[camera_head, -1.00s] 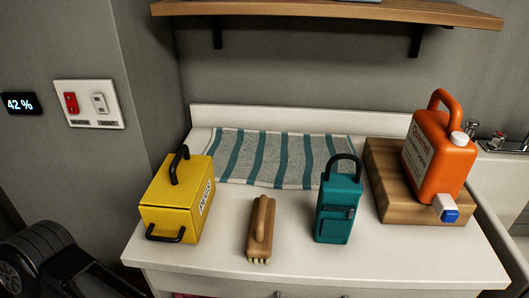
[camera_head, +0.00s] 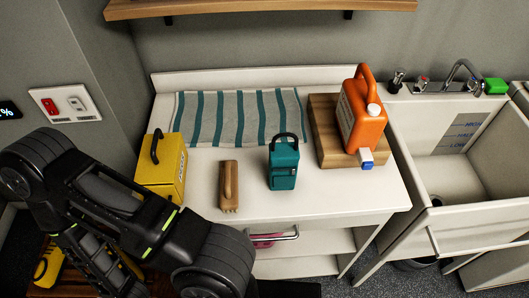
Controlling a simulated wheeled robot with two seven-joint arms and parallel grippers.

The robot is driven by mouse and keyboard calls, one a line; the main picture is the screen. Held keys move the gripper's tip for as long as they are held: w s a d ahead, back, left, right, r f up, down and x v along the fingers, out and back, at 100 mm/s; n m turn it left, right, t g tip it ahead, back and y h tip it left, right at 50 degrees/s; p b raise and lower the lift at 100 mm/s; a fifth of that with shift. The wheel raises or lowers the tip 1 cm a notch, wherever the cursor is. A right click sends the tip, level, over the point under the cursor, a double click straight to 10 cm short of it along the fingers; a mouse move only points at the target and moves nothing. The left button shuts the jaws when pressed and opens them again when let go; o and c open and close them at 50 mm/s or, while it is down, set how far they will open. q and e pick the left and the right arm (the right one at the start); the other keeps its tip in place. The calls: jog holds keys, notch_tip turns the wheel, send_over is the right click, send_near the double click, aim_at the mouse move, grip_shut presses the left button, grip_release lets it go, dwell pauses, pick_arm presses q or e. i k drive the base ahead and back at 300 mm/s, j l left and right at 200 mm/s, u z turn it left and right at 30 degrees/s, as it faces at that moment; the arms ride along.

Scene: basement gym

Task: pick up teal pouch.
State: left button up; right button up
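The teal pouch (camera_head: 283,168) stands upright on the white counter, box-shaped, with a black loop handle on top and a dark panel on its front. It is between the wooden brush and the wooden board. Nothing touches it. My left arm comes in from the left and crosses the lower left, in front of the yellow box; its gripper does not show. My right gripper is out of view.
A striped towel (camera_head: 240,118) lies behind. An orange jug (camera_head: 361,118) stands on a wooden board (camera_head: 328,148) at right. A sink (camera_head: 480,165) is farther right.

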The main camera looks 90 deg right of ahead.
aim_at(284, 157)
jog(key=z, duration=0.45)
jog(key=k+z, duration=0.1)
jog(key=z, duration=0.35)
jog(key=l+z, duration=0.15)
jog(key=z, duration=0.3)
jog(key=k+z, duration=0.1)
jog(key=z, duration=0.35)
jog(key=l+z, duration=0.15)
jog(key=z, duration=0.35)
jog(key=l+z, duration=0.1)
jog(key=z, duration=0.35)
